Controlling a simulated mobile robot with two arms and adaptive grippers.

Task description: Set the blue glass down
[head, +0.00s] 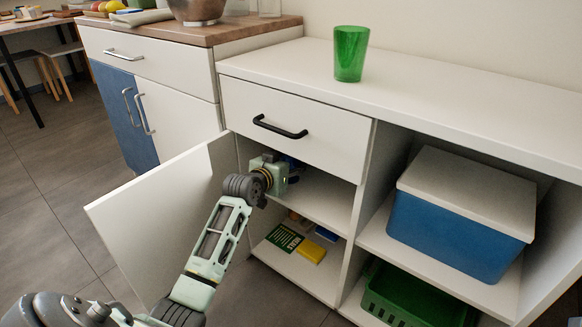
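My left arm comes in from the lower left and reaches into the open cupboard. My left gripper (274,174) is at the upper shelf compartment, under the drawer. Its wrist faces me and its fingers are hidden, so I cannot see whether they are open or shut. A small dark blue patch (292,162) shows just beyond the gripper; I cannot tell whether it is the blue glass or whether it is held. The cupboard's upper shelf (325,201) is partly bare to the right of the gripper. My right gripper is not in view.
The open white door (150,220) stands left of my arm. A green glass (350,54) stands upright on the white worktop (450,105). A yellow box (311,251) lies on the lower shelf. A lidded blue bin (450,240) and a green crate (400,300) fill the right compartments.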

